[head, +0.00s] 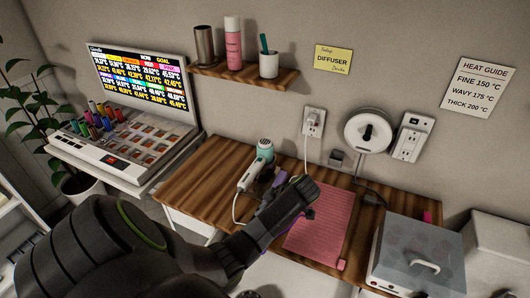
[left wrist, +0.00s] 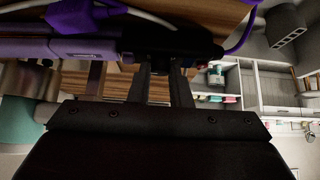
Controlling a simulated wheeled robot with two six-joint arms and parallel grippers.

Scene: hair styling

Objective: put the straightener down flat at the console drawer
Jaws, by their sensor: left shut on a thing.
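My left gripper (head: 303,192) reaches over the wooden console (head: 205,175) from the lower left. It is shut on the purple straightener (left wrist: 85,48), which lies across the fingertips in the left wrist view. In the head view my gripper hides most of the straightener, and only purple bits show beside the fingers. I cannot tell whether the straightener touches the surface below. No drawer shows clearly in either view. My right gripper cannot be made out.
A white and teal hair dryer (head: 256,165) stands just left of my gripper. A pink mat (head: 325,220) lies to the right, with a lidded clear-topped box (head: 418,255) beyond. A screen unit (head: 140,75) stands at the left. Cords hang from the wall outlet (head: 313,122).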

